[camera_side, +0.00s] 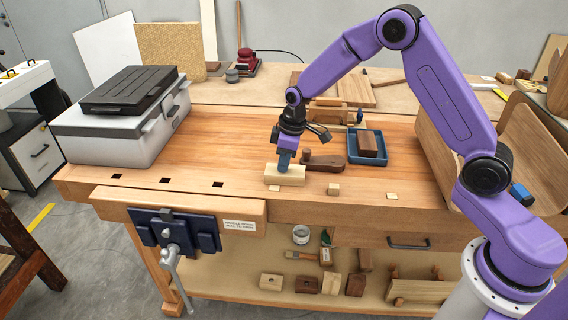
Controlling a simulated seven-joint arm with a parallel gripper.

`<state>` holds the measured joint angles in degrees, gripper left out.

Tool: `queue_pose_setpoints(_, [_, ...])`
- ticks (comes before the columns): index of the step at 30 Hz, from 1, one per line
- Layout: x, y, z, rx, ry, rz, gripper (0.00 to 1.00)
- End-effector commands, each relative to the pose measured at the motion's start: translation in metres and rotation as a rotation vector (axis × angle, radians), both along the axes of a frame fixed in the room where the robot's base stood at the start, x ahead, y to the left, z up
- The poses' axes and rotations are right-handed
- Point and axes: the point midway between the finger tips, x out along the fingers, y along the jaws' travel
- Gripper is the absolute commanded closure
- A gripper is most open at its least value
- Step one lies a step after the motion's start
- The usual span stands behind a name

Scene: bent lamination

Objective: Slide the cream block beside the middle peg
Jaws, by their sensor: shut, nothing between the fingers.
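The cream block (286,175) lies flat on the workbench near its front edge. My gripper (283,166) is shut and points down, its blue fingertips at the top and back of the cream block; I cannot tell whether they touch it. Three small pale pegs stand along the front edge. The left peg (275,188) is just in front of the block, the middle peg (334,189) is to the right of the block with a gap between them, and the right peg (392,196) is farther right.
A dark wooden tool (324,163) lies close to the right of my gripper. Behind it, a blue tray (353,157) holds a brown block (367,143). A grey toolbox (118,125) stands at the left. A curved wooden piece (448,150) stands at the right. The bench's left-centre is clear.

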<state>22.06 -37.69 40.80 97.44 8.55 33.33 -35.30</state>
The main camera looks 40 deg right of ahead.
Motion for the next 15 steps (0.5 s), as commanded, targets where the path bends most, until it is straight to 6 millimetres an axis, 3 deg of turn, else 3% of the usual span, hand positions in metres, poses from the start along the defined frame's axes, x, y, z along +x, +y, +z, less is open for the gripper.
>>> queue_pose_setpoints(11, [-0.0024, 0.0001, -0.008, -0.003, 0.004, 0.002, 1.0])
queue_pose_setpoints(15, [-0.0109, -0.0088, -0.0081, -0.004, 0.008, 0.001, 1.0])
